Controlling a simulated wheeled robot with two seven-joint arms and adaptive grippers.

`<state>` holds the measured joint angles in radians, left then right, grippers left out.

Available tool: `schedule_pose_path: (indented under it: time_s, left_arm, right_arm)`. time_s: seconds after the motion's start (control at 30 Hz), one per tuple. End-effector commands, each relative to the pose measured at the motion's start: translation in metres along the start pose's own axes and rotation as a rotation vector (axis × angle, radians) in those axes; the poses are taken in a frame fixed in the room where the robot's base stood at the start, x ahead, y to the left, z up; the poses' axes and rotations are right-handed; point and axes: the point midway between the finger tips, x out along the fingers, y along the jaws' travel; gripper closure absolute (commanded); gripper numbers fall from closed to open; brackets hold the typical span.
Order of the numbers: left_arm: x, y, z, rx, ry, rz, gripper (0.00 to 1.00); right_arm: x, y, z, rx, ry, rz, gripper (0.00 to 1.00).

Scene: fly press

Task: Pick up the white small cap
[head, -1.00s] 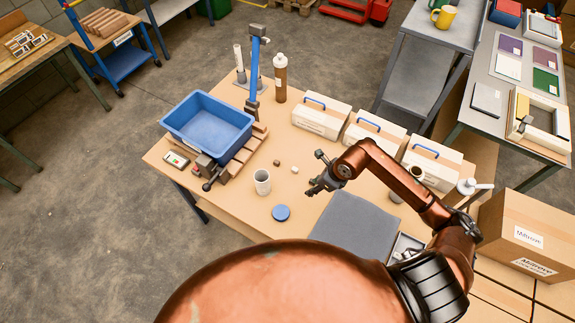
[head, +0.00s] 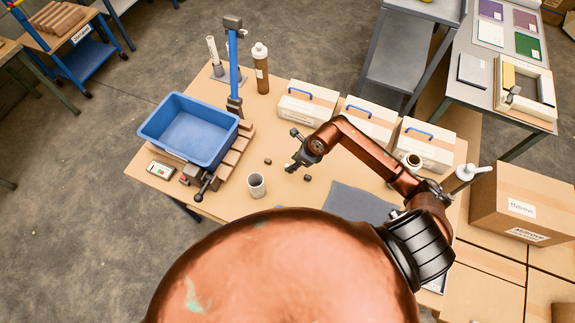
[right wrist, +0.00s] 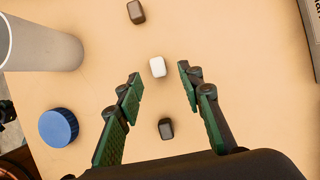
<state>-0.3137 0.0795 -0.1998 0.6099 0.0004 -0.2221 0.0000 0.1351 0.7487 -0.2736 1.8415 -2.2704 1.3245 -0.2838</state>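The white small cap (right wrist: 157,67) lies on the tan table in the right wrist view. It sits between the lines of my right gripper's two fingers, about level with their tips. In the head view the cap is too small and too close to the gripper to make out clearly. My right gripper (right wrist: 158,75) is open and empty, with green-padded fingers on either side of the cap. It also shows in the head view (head: 292,164), low over the table. My left gripper is not in view.
A brown cap (right wrist: 136,12) lies beyond the white cap and a dark one (right wrist: 166,128) lies nearer, between the fingers. A blue lid (right wrist: 58,127) and a white cup (right wrist: 38,45) stand to the left. A blue bin (head: 190,130) and toolboxes (head: 428,147) stand further off.

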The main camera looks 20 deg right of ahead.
Motion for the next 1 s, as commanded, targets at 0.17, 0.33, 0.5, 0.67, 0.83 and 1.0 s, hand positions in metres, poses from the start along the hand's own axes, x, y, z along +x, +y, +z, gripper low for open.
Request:
schedule_pose_path:
  time_s: [0.17, 0.33, 0.5, 0.67, 0.83, 1.0]
  left_arm:
    - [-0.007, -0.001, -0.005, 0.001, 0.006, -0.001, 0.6]
    - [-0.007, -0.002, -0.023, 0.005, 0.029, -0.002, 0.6]
    - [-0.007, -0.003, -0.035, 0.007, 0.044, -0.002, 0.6]
    - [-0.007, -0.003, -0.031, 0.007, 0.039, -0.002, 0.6]
    - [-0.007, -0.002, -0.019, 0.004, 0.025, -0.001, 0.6]
    - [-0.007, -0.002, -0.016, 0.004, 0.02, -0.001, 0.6]
  right_arm:
    - [0.023, 0.002, -0.001, 0.003, 0.0, 0.002, 0.65]
    - [0.031, 0.001, -0.002, 0.003, 0.0, -0.001, 0.65]
    - [0.03, 0.001, -0.003, 0.003, 0.0, -0.001, 0.67]
    - [0.03, 0.001, -0.003, 0.004, 0.0, -0.001, 0.78]
    - [0.03, 0.001, -0.003, 0.004, 0.0, -0.002, 0.89]
    - [0.03, 0.0, -0.003, 0.004, 0.0, -0.002, 0.96]
